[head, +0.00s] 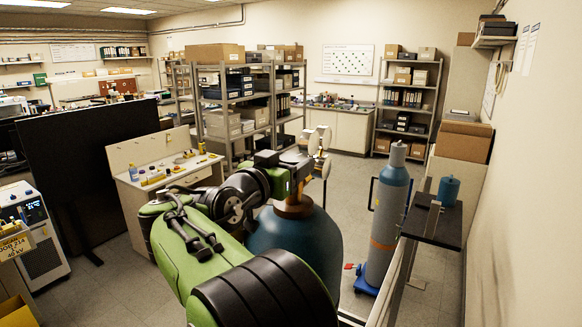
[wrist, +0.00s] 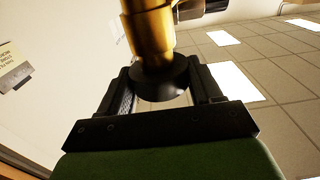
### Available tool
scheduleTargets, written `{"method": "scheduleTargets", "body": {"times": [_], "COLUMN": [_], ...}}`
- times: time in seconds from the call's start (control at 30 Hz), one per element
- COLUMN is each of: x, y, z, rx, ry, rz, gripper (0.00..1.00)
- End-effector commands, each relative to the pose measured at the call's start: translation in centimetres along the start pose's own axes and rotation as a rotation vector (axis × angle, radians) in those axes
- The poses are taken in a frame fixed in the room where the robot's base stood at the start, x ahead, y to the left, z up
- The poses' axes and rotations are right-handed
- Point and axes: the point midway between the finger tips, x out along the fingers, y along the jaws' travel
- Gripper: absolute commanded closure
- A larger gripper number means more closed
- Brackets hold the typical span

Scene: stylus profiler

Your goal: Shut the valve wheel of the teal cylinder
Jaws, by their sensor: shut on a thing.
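The teal cylinder (head: 295,245) stands in front of me, partly hidden behind my green arm. Its brass neck and round white gauges (head: 315,143) show above its shoulder. In the wrist view its brass valve body (wrist: 150,32) rises from a dark round valve wheel (wrist: 160,78). My gripper (wrist: 162,85) is shut on that wheel, with one black finger on each side of it. In the head view the wheel and my fingertips are hard to make out beside the valve.
A grey-blue cylinder (head: 388,215) stands on a blue base to the right. A dark shelf (head: 432,225) with a small blue container (head: 448,190) juts out near the right wall. A white workbench (head: 160,185) stands left of the arm. Floor behind the teal cylinder is clear.

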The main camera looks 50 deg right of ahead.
Motion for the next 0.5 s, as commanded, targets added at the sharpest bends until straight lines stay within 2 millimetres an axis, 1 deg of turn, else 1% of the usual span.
{"method": "scheduleTargets", "body": {"times": [0.07, 0.3, 0.5], "x": [-0.08, -0.10, 0.02], "y": [-0.47, -0.67, -0.80], "z": [0.03, -0.26, -0.18], "rx": [0.001, -0.001, 0.000], "ry": [0.002, 0.005, 0.006], "rz": [0.061, 0.271, 0.416], "gripper": [0.66, 0.66, 0.66]}}
